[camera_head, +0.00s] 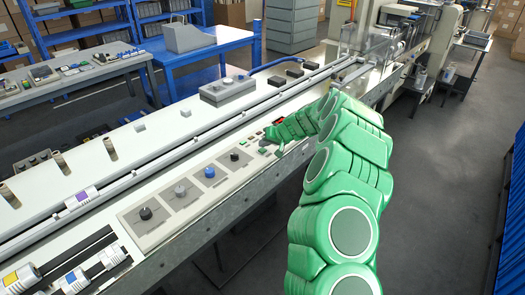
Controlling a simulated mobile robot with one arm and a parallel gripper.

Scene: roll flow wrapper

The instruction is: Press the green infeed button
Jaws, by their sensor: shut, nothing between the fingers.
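The control panel (220,170) lies along the near side of the long white machine bed. A small green button-like spot (261,151) shows at the panel's right end, just left of and below my gripper (270,143). A red spot (278,121) lies just beyond the wrist. My green arm reaches in from the lower right and bends left over the bed. The gripper is shut and empty, low over the panel's right end. The tips are too small to tell touching from just above, and the arm hides part of the panel.
Several knobs, black (146,213) and blue (210,172), stand up on the panel left of my gripper. A grey box (228,91) sits on the bed behind. A rail runs along the bed. Open floor (440,200) lies to the right.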

